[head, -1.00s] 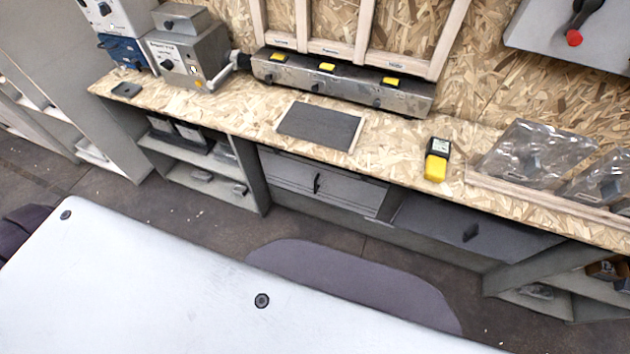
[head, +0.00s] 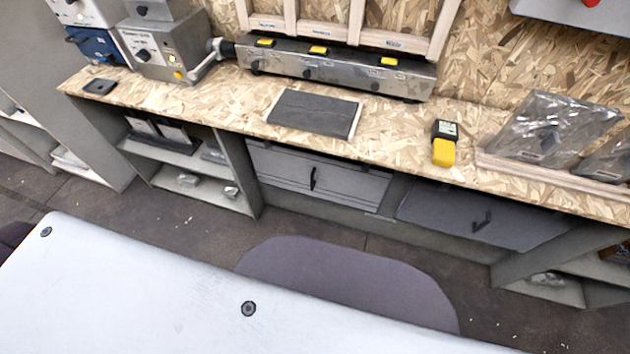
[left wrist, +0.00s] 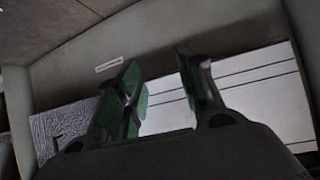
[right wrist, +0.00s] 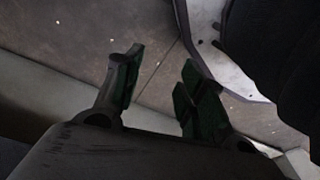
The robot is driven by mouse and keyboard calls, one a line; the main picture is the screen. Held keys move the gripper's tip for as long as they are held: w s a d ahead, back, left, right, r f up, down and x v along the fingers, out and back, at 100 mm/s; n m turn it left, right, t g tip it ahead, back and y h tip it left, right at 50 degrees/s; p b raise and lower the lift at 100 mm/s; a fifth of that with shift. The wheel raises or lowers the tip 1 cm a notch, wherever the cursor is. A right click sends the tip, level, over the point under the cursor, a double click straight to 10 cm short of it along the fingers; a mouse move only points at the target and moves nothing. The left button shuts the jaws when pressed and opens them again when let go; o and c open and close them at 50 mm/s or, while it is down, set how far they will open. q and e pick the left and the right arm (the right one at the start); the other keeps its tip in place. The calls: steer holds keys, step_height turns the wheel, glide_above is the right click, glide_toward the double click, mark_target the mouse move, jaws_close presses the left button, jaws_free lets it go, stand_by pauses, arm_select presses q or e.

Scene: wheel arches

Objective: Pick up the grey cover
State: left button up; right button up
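A dark grey flat rectangular panel (head: 313,113) lies on the wood-chip workbench (head: 225,108); it may be the grey cover, but I cannot be sure. No gripper shows in the head view. In the left wrist view my left gripper (left wrist: 158,62) is open, with nothing between its fingers. A white lined panel (left wrist: 240,90) and a dark textured panel (left wrist: 66,132) show behind it. In the right wrist view my right gripper (right wrist: 162,60) is open and empty above the brown floor.
A large white surface (head: 150,290) with black round fittings fills the foreground. A purple-grey rounded shape (head: 345,280) shows behind it. The bench holds a yellow-black device (head: 444,145), plastic-wrapped items (head: 555,125) and a grey box machine (head: 165,50). Brown floor (head: 190,215) is open between.

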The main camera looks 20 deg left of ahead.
arm_select(q)
steer(key=w+r+t+b, duration=0.4)
steer(key=w+r+b, duration=0.1)
steer(key=w+r, duration=0.25)
steer(key=n+t+y+b, duration=0.1)
steer(key=n+t+b, duration=0.1)
steer(key=t+b, duration=0.15)
glide_toward(312, 180)
steer(key=s+b, duration=0.1)
steer(key=s, duration=0.1)
steer(key=shift+s, duration=0.25)
arm_select(e)
steer(key=w+a+r, duration=0.2)
steer(key=w+r, duration=0.3)
steer(key=r, duration=0.5)
steer(key=shift+a+r, duration=0.15)
steer(key=shift+r, duration=0.25)
arm_select(q)
steer(key=shift+w, duration=0.15)
arm_select(e)
steer(key=shift+t+y, duration=0.3)
